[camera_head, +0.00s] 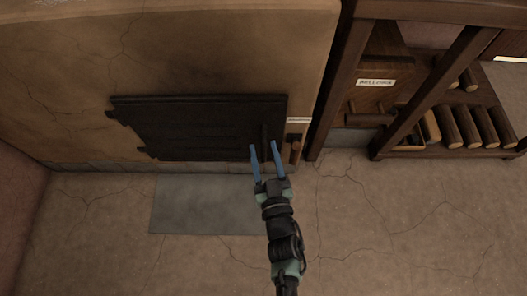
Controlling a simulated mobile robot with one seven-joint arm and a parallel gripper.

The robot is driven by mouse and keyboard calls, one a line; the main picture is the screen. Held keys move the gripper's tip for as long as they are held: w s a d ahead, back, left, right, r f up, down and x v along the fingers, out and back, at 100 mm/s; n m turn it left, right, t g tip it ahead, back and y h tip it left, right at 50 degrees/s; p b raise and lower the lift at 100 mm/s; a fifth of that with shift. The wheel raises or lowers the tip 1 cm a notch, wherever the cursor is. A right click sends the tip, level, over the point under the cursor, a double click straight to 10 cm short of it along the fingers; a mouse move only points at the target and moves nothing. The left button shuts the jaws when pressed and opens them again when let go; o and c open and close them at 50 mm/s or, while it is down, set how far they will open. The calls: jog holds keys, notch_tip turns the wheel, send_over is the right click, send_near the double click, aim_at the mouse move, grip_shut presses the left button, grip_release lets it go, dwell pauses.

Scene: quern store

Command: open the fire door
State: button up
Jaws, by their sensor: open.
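The fire door (200,126) is a dark metal panel low in the tan plastered oven wall. It looks shut, with hinges on its left edge. A dark upright handle (264,135) shows near its right edge. A latch-like piece with a brown grip (294,150) is beside the door on the right, under a small white label. My gripper (264,150) has two blue fingers spread apart with nothing between them. In the picture the fingertips lie just below the handle, one on each side of it. Whether they touch the door cannot be told.
A grey plate (207,205) lies on the cracked floor before the door. A dark wooden frame (331,85) with a labelled box and several logs (467,127) stands to the right. The floor at the lower right is clear.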

jog(key=shift+w+a, duration=0.1)
jog(key=shift+w, duration=0.35)
jog(key=shift+c, duration=0.3)
grip_shut()
dwell(0.9)
